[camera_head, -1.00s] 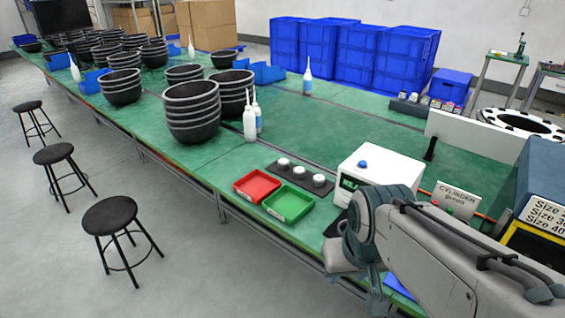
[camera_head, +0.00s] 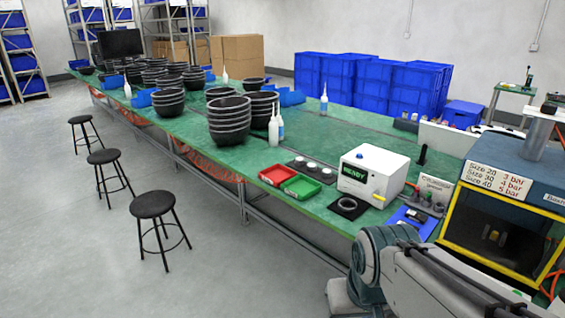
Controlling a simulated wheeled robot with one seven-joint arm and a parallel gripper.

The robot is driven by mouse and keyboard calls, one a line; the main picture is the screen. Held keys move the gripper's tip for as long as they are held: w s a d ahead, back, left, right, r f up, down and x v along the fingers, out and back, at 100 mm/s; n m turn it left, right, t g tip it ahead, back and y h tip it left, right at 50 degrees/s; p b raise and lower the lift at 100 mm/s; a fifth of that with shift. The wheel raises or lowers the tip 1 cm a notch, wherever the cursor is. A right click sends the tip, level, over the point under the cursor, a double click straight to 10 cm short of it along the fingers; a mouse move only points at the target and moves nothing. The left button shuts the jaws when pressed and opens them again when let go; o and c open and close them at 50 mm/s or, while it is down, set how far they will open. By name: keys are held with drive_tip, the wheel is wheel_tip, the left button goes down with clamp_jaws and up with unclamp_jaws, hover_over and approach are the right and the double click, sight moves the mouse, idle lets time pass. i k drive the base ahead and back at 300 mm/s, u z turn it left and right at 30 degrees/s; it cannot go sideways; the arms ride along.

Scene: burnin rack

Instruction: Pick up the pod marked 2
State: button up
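Three small white round pods stand in a row on a dark strip (camera_head: 290,164) on the green bench. They are the left pod (camera_head: 299,160), the middle pod (camera_head: 312,166) and the right pod (camera_head: 326,171). Any numbers on them are too small to read, so I cannot tell which is marked 2. My arm reaches in from the bottom right, nearer to me than the pods and apart from them. My gripper's fingers do not show.
A red tray (camera_head: 276,175) and a green tray (camera_head: 300,187) lie before the pods. A white box reading READY (camera_head: 372,172) stands to their right. Bottles (camera_head: 273,130) and stacked black bowls (camera_head: 229,118) are to the left. A yellow-framed machine (camera_head: 500,235) is at right. Stools (camera_head: 152,205) stand on the floor.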

sight(299, 161)
drive_tip(key=u, duration=0.7)
drive_tip(key=i, duration=0.95)
drive_tip(key=u, duration=0.45)
drive_tip(key=i, duration=0.95)
drive_tip(key=z, duration=1.35)
drive_tip(key=i, duration=1.05)
drive_tip(key=z, duration=0.3)
